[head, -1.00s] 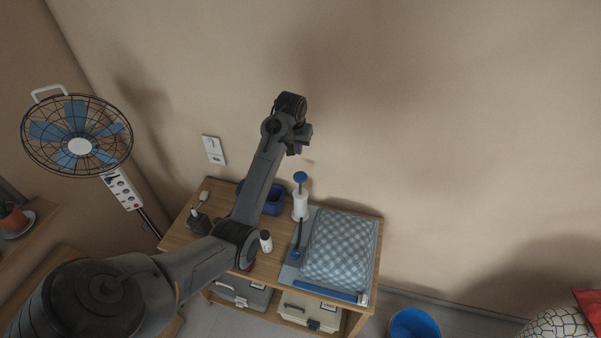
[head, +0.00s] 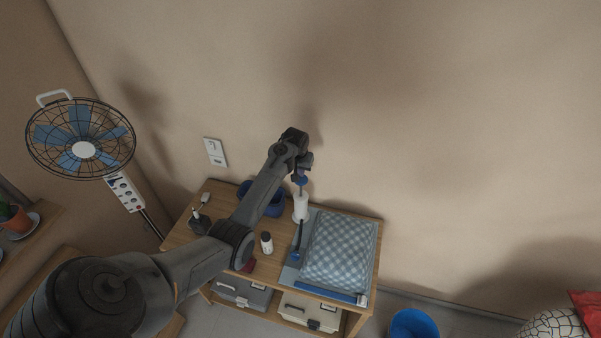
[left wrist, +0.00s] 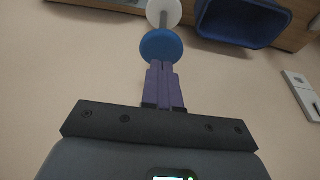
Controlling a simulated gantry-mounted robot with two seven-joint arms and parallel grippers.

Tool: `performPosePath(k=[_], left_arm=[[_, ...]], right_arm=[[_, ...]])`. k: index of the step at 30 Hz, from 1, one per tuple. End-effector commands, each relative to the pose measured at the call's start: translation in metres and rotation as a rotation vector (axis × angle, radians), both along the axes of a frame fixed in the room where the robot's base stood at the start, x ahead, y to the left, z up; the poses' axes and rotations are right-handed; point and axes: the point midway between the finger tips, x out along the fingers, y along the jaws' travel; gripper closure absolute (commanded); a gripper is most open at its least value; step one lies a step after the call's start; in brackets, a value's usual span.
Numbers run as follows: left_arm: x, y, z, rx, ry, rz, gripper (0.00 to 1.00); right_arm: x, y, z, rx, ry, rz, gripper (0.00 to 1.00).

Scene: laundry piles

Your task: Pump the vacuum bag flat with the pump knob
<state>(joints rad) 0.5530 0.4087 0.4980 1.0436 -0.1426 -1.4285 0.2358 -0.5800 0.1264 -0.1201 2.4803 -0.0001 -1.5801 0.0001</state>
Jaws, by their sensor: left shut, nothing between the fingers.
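The pump is a white cylinder (head: 299,209) standing upright on the wooden cabinet, with a round blue knob (head: 300,181) on its raised rod. In the left wrist view the blue knob (left wrist: 161,46) lies right at my fingertips. My left gripper (head: 301,176) is shut and empty, just above the knob; I cannot tell whether it touches. Its purple fingers (left wrist: 162,68) are together. The vacuum bag (head: 340,250), puffed up around a blue-grey checked filling, lies right of the pump. A blue hose piece (head: 297,252) lies along its left edge. My right gripper is not in view.
A blue bin (head: 272,204) stands behind my left arm on the cabinet top (head: 180,235). A small white bottle (head: 266,242) stands in front of the pump. A fan (head: 83,148) is at left, and a blue bucket (head: 414,325) on the floor at right.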

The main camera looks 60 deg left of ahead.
Motion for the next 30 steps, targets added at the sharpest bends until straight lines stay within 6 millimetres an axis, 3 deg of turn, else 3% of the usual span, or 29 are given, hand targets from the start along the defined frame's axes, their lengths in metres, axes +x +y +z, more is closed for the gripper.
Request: performPosePath(k=[6, 20, 30], left_arm=[[0.000, 0.000, -0.014, 0.000, 0.001, -0.001, 1.00], [0.000, 0.000, -0.021, -0.001, 0.001, 0.000, 1.00], [0.000, -0.001, -0.092, -0.002, 0.002, 0.000, 1.00]], right_arm=[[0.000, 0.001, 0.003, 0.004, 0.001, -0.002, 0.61], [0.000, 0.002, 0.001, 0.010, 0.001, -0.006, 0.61], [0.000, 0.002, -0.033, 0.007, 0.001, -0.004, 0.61]])
